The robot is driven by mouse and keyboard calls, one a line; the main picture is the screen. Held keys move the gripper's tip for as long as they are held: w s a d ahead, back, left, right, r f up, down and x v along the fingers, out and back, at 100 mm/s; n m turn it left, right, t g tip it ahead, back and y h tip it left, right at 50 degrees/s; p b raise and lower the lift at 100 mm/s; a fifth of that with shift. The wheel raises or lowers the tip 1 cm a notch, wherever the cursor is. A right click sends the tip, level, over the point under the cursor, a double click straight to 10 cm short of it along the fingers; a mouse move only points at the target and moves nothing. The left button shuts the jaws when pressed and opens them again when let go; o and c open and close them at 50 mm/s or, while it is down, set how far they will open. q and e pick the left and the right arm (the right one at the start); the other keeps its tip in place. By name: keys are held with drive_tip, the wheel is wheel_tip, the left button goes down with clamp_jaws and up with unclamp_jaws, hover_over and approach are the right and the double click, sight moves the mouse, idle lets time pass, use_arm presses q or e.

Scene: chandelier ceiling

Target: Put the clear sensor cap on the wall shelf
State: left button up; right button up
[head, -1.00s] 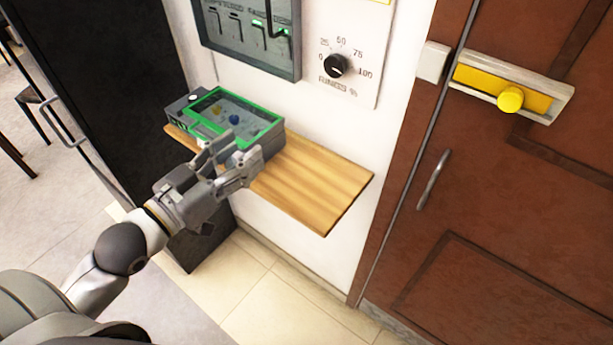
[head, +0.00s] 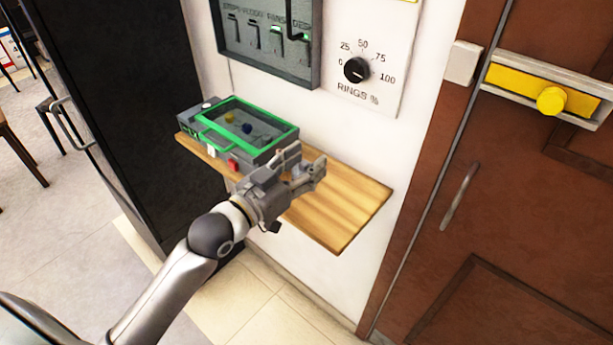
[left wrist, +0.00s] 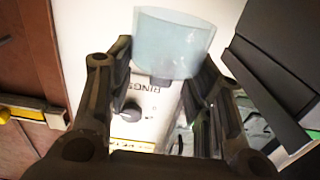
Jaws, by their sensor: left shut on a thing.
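The clear sensor cap (left wrist: 172,42) is a pale, see-through cup shape in the left wrist view, held between the fingertips of my left gripper (head: 307,168). In the head view I cannot make out the cap, as the fingers hide it. The wall shelf (head: 342,212) is a light wooden board on the white wall. My left gripper is shut on the cap and appears over the shelf's middle, just right of the green-framed box. I cannot tell the cap's height above the board. My right gripper is out of view.
A grey box with a green-framed clear lid (head: 245,125) stands on the shelf's left part. The shelf's right part is bare. A switch panel (head: 265,45) and a RINGS dial (head: 357,69) are on the wall above. A brown door (head: 480,190) stands right, a black cabinet (head: 110,110) left.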

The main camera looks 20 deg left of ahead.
use_arm(q)
drive_tip(key=shift+w+d+f, duration=0.1)
drive_tip(key=shift+w+f, duration=0.1)
drive_tip(key=shift+f, duration=0.05)
wheel_tip(320, 180, down, 3)
drive_tip(key=shift+w+d+f, duration=0.1)
drive_tip(key=shift+w, duration=0.05)
drive_tip(key=shift+f, duration=0.15)
drive_tip(key=shift+f, duration=0.2)
drive_tip(key=o, duration=0.8)
drive_tip(key=shift+o, duration=0.2)
drive_tip(key=shift+r, duration=0.1)
